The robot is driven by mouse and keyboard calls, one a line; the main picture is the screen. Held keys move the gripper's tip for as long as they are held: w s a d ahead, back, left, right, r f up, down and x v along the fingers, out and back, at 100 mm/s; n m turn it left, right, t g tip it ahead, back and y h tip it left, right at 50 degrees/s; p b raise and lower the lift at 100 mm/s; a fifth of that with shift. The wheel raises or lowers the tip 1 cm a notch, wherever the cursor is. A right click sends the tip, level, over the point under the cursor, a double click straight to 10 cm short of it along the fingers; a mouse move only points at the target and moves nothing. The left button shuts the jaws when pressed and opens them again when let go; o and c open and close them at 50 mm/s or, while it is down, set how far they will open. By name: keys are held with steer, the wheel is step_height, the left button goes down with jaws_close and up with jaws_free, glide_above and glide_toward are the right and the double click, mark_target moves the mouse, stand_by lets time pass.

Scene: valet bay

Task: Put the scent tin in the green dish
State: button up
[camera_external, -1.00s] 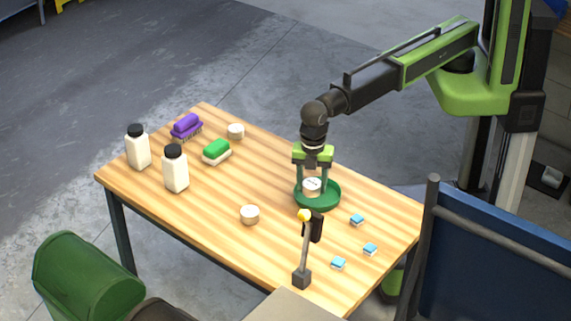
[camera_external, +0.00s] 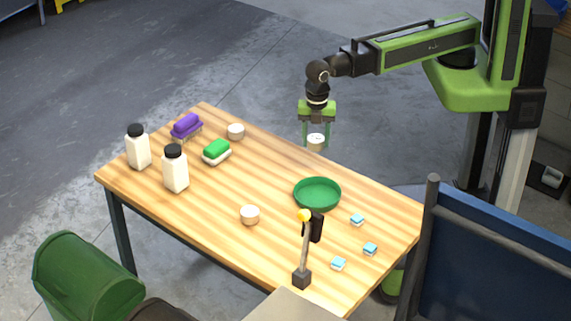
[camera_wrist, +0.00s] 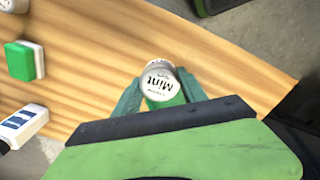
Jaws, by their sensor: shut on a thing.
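The scent tin (camera_external: 316,143) is a small round white tin. My gripper (camera_external: 317,138) is shut on it and holds it in the air above the table. The green dish (camera_external: 317,205) is a shallow round dish on the right half of the table. It looks empty, and the tin is well above it in the picture, apart from it.
Two other small round tins stand on the wooden table (camera_external: 270,180), one at the back (camera_external: 236,131) and one in front (camera_external: 250,215). White bottles (camera_external: 175,170), a green brush (camera_external: 216,151) and a purple brush (camera_external: 186,127) are left. Blue-white blocks (camera_external: 357,220) and a post (camera_external: 301,265) are right.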

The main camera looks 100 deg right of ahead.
steer(key=shift+w+d, duration=0.35)
steer(key=shift+d, duration=0.15)
steer(key=b, duration=0.7)
glide_above(317, 198)
step_height(317, 198, down, 7)
steer(key=shift+d+f, duration=0.1)
steer(key=shift+d, duration=0.05)
steer(key=shift+a, duration=0.2)
step_height(317, 198, down, 4)
steer(key=b, duration=0.4)
steer(key=shift+f, duration=0.15)
steer(key=shift+r, duration=0.25)
steer(key=shift+f, duration=0.2)
steer(key=o, duration=1.4)
